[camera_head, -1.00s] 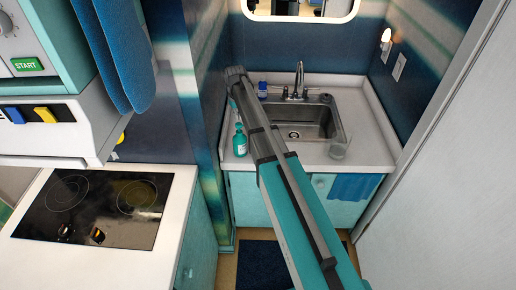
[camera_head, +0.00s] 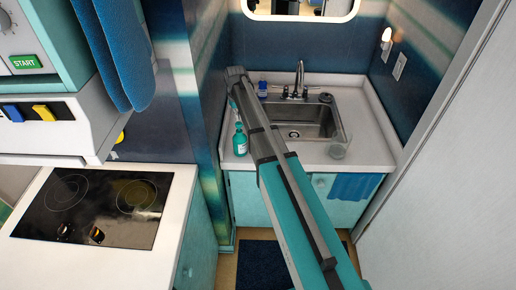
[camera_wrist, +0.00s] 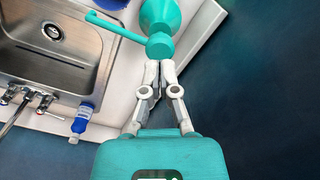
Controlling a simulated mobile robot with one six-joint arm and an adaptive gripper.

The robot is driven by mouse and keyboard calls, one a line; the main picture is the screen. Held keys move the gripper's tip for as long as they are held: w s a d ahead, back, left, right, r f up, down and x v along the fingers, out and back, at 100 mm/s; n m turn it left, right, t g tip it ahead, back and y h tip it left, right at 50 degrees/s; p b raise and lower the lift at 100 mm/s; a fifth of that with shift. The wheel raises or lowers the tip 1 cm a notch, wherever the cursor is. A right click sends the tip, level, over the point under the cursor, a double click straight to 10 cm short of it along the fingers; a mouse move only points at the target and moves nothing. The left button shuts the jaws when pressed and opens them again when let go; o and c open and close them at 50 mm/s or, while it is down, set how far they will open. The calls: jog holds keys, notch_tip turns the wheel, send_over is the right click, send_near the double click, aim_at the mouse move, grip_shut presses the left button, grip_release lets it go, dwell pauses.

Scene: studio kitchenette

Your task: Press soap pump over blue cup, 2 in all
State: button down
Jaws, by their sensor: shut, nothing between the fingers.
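The teal soap pump (camera_wrist: 160,46) shows in the wrist view with its long nozzle pointing left. It stands on the counter left of the sink in the head view (camera_head: 240,144). My gripper (camera_wrist: 160,64) is shut and empty, its fingertips right at the pump head in the picture. I cannot tell whether they touch it. A blue rounded thing, likely the blue cup (camera_wrist: 68,3), is cut off by the top edge near the nozzle tip.
A blue bottle with a white label (camera_wrist: 82,122) stands by the faucet (camera_wrist: 28,101), at the back of the steel sink (camera_wrist: 60,64). A clear glass (camera_head: 338,147) stands at the sink's front right. A wall is close on the left of the soap pump.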

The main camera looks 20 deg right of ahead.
aim_at(239, 123)
jog(key=shift+f+b, duration=1.75)
jog(key=shift+f, duration=0.05)
jog(key=shift+r, duration=0.2)
jog(key=shift+r+p, duration=1.85)
jog(key=shift+p, duration=0.2)
jog(key=shift+f+b, duration=1.9)
jog(key=shift+r+p, duration=1.9)
notch_tip(239, 123, up, 6)
jog(key=p, duration=0.6)
